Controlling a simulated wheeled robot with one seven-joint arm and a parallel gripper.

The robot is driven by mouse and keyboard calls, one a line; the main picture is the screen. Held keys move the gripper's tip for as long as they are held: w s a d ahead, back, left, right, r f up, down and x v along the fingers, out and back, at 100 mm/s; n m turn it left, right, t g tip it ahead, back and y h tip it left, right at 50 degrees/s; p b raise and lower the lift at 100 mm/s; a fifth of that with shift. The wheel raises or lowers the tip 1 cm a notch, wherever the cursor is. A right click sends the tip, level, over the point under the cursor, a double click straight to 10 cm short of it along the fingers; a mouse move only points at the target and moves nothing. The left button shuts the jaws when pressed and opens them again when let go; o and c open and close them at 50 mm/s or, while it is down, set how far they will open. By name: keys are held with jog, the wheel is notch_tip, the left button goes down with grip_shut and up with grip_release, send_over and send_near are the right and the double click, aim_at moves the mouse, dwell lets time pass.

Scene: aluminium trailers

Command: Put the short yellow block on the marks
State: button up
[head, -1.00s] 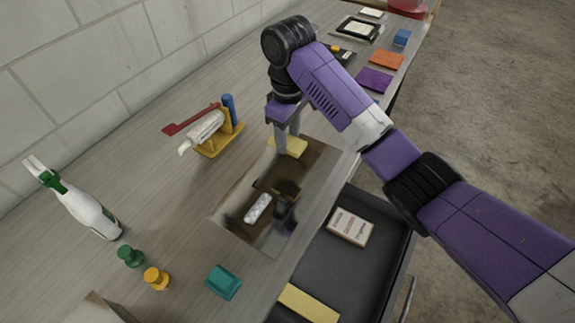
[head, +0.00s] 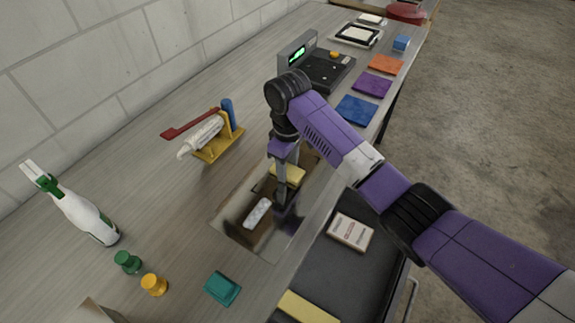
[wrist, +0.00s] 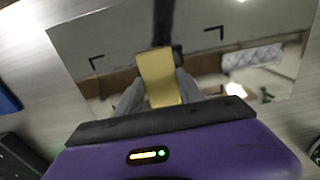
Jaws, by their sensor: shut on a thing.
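My gripper (head: 284,184) points down over a mirror-like plate (head: 228,213) set on the bench. It is shut on the short yellow block (head: 291,173), which also shows between the fingers in the wrist view (wrist: 158,78). I cannot tell whether the block touches the plate. Black corner marks show on the plate in the wrist view, one on the left (wrist: 97,61) and one on the upper right (wrist: 214,33). Other marks are hidden or unclear. The plate carries reflections, including dark ones of my arm.
A pale quilted shape (head: 258,213) shows on the plate, perhaps a reflection. An open drawer (head: 345,278) below holds a white box (head: 350,231) and a longer yellow piece (head: 306,307).

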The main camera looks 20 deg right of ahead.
jog(key=shift+f, duration=0.1)
jog(key=o, duration=1.3)
notch_tip(320, 180, up, 12)
jog(key=p, duration=0.1)
jog(key=shift+p, duration=0.3)
